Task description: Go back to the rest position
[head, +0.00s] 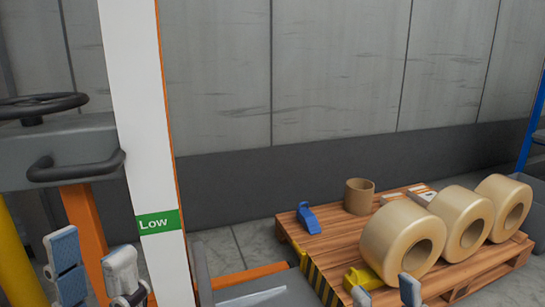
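My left gripper (92,250) is at the lower left, with its two grey-white fingers apart and nothing between them. It is in front of the orange post and left of the white column with the green "Low" label. My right gripper (385,289) shows only its two fingertips at the bottom edge. They are apart, with nothing seen between them, in front of the wooden pallet (334,243). The rest of the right gripper is out of frame.
Several large tan tape rolls (402,241), a cardboard tube (359,196), a blue tool (308,218) and a yellow tool (362,278) are on the pallet. A white column (141,130), handwheel (40,105) and dark handle (76,170) stand at left. Grey wall panels close the back.

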